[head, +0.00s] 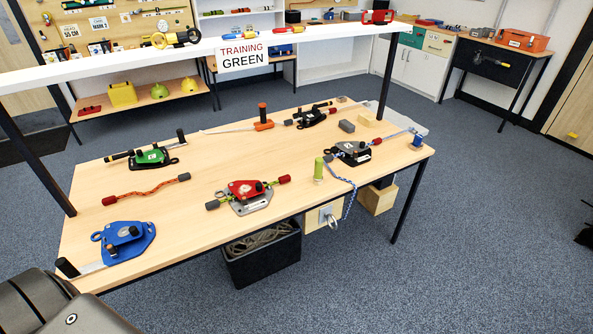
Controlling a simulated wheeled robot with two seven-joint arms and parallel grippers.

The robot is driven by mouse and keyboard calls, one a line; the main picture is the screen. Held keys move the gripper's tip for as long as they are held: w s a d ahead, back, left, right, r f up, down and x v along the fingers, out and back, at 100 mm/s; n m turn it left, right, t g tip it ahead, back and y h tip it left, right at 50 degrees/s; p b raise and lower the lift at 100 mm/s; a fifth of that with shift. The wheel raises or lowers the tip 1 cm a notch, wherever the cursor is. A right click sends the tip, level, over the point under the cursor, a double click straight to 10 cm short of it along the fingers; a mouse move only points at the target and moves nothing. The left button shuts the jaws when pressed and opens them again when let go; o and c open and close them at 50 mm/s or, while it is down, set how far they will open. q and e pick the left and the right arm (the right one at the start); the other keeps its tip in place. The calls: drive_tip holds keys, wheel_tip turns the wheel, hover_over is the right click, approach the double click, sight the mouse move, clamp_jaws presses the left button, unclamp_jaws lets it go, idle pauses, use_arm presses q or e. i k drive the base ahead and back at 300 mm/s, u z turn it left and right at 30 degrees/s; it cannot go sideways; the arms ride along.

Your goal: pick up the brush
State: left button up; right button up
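I cannot pick out a brush with certainty. On the wooden table (165,215) there are several rope devices and tools, none clearly a brush. A tool with an orange base and dark upright handle (263,117) stands near the table's back edge. Dark parts of my own arm or body fill the bottom left corner.
A blue device (123,241), green device (150,157), red device (247,193) and dark device (352,153) sit on the table. A white beam (130,70) with a sign (243,53) spans behind it. A black bin (262,255) stands below.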

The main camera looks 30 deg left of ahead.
sight(318, 178)
drive_tip(key=i, duration=1)
